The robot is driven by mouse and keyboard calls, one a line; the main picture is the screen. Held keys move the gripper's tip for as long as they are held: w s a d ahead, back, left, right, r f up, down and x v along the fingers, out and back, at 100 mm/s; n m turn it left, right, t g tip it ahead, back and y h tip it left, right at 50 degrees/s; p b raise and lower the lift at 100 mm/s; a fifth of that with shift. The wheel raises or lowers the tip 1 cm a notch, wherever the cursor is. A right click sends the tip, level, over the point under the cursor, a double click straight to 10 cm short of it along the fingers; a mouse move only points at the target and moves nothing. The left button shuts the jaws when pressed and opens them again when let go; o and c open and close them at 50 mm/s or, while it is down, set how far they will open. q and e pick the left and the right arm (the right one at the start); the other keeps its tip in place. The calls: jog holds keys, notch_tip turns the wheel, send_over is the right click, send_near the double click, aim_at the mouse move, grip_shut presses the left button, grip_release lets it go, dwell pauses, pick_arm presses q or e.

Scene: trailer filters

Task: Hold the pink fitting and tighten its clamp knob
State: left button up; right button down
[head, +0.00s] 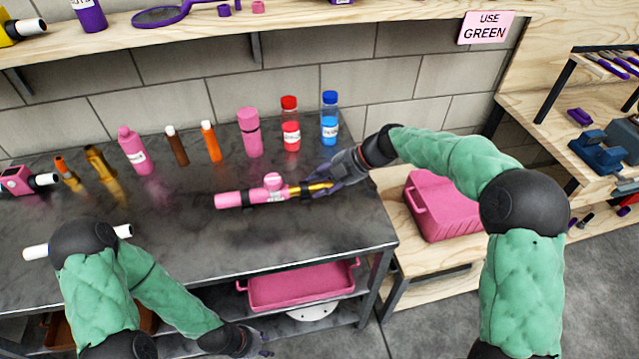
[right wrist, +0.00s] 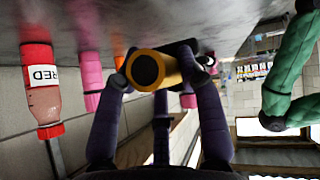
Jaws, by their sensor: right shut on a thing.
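The pink fitting (head: 240,198) is a long pink tube lying level over the dark table, with a gold section at its right end. A round pink knob (head: 273,180) stands up from its middle. My right gripper (head: 322,187) reaches in from the right and is shut on the gold end. In the right wrist view, the gold end (right wrist: 168,71) with a dark bore sits between the purple fingers. My left gripper (head: 262,347) is low in front of the table, apart from the fitting. Its fingers are too small and dark to tell whether they are open.
Several bottles and tubes stand along the table's back, including a red bottle (head: 290,125) and a blue one (head: 329,120). A white-ended tool (head: 38,252) lies at the left front, partly behind my arm. A pink tray (head: 300,288) sits on the lower shelf. The table's (head: 230,240) front middle is clear.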

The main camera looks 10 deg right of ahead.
jog(key=shift+f+b, duration=1.1)
jog(key=shift+f, duration=2.5)
